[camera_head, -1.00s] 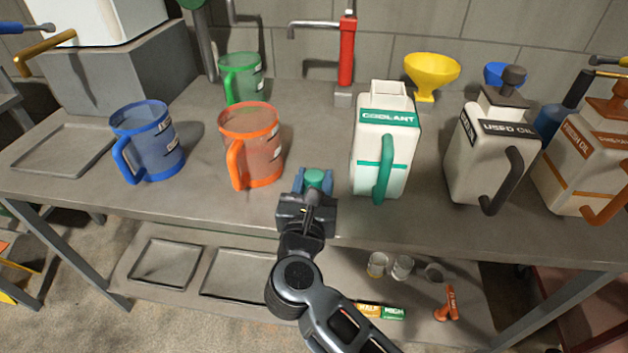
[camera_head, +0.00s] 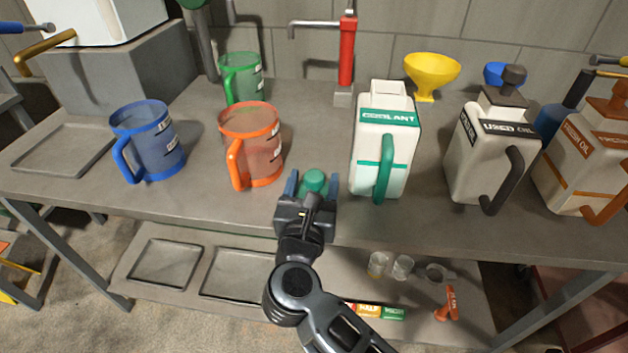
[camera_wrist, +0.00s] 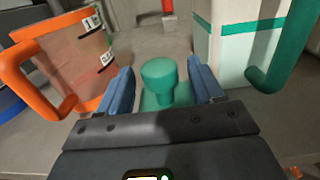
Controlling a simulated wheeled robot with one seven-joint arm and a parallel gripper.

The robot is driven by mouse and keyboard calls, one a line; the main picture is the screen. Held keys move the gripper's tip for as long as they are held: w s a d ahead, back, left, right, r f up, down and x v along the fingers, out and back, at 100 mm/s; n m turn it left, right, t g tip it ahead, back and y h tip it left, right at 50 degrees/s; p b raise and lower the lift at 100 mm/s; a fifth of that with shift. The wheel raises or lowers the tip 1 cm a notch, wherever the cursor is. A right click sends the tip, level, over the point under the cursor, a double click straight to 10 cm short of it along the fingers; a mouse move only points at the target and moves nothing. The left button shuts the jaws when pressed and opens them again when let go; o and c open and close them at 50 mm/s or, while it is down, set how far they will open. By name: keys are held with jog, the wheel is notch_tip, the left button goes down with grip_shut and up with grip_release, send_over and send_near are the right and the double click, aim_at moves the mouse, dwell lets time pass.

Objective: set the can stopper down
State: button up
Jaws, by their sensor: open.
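The green can stopper (camera_head: 314,181) stands upright on the bench top, between the orange jug and the white coolant can. My gripper (camera_head: 311,188) is open around it, with one blue finger on each side. In the wrist view, the stopper (camera_wrist: 160,80) shows a round knob over a wider base, with a gap to each finger of my gripper (camera_wrist: 164,88). The coolant can (camera_head: 386,140) stands to the right, with a green band and green handle, and its top spout shows no stopper.
The orange jug (camera_head: 251,146) is close on the left, and the blue jug (camera_head: 148,142) is further left. The used oil can (camera_head: 488,150) stands to the right. A red tap post (camera_head: 347,50) and a yellow funnel (camera_head: 431,74) are behind. The bench front edge is close below my gripper.

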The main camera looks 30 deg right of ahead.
jog(key=b+v, duration=0.2)
jog(key=v, duration=0.9)
jog(key=s+d+r+n+t+y, duration=0.1)
jog(key=s+d+r+n+t, duration=0.2)
jog(key=s+n, duration=0.5)
jog(key=s+d+r+n+t+y, duration=0.1)
jog(key=s+d+n+t+y, duration=0.3)
jog(key=n, duration=0.6)
jog(key=s+f+n+g+y, duration=0.2)
jog(key=s+n+g, duration=0.1)
jog(key=s+n, duration=0.6)
jog(key=s+f+n+g+y, duration=0.2)
jog(key=s+n, duration=0.8)
jog(key=n, duration=0.6)
jog(key=shift+g+y, duration=0.8)
jog(key=shift+g, duration=0.1)
